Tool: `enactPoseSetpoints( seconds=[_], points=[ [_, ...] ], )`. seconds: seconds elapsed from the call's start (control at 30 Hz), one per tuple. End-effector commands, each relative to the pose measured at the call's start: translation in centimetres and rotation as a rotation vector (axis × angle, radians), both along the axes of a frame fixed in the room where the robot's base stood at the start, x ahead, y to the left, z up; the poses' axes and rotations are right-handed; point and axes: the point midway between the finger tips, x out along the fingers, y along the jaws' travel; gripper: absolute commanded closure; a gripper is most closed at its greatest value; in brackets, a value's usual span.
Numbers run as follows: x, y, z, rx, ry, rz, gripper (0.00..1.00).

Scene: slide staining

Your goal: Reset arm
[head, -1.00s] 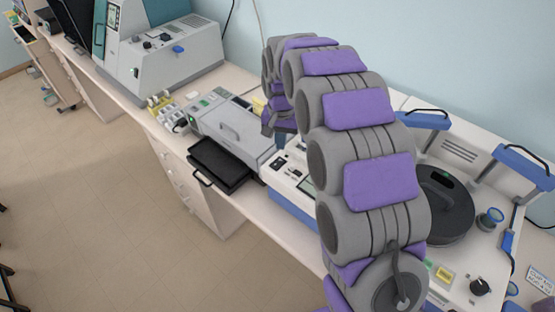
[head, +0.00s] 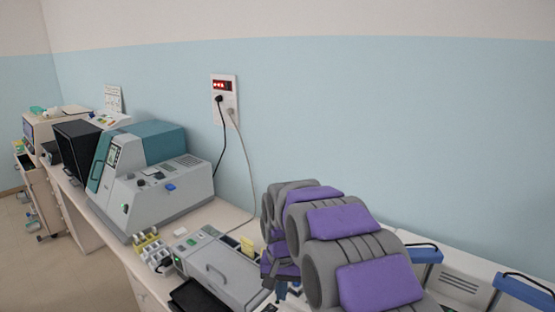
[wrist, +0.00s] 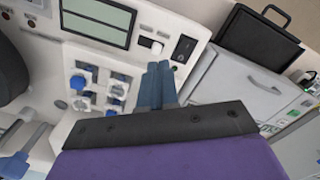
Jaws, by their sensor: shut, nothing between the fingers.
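My arm, grey with purple pads, rises at the lower right of the head view and bends over the bench. My gripper shows in the wrist view (wrist: 157,84), its two blue-grey fingers together with nothing between them. It is above a white machine (wrist: 148,22) with a display, a black switch and several blue-and-white knobs. In the head view my gripper is mostly hidden behind my arm. No slide can be made out.
A grey device (head: 215,268) with a black tray (head: 192,297) stands beside my arm. A larger grey and teal machine (head: 150,185) is farther left. A wall socket panel (head: 224,98) has cords plugged in. Blue handles (head: 525,291) are at the right. The wall space above is clear.

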Motion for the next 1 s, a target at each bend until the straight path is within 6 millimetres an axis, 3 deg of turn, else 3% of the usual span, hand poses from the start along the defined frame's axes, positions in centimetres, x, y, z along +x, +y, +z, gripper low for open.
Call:
enactPoseSetpoints(
  seconds=[0.2, 0.5, 1.0],
  points=[
    [-6.4, -4.2, 1.6, -0.002, 0.025, 0.024, 1.0],
    [-16.2, -8.6, 2.0, -0.004, 0.064, 0.06, 1.0],
    [-32.5, -12.8, -1.5, 0.008, 0.128, 0.106, 1.0]
  ],
)
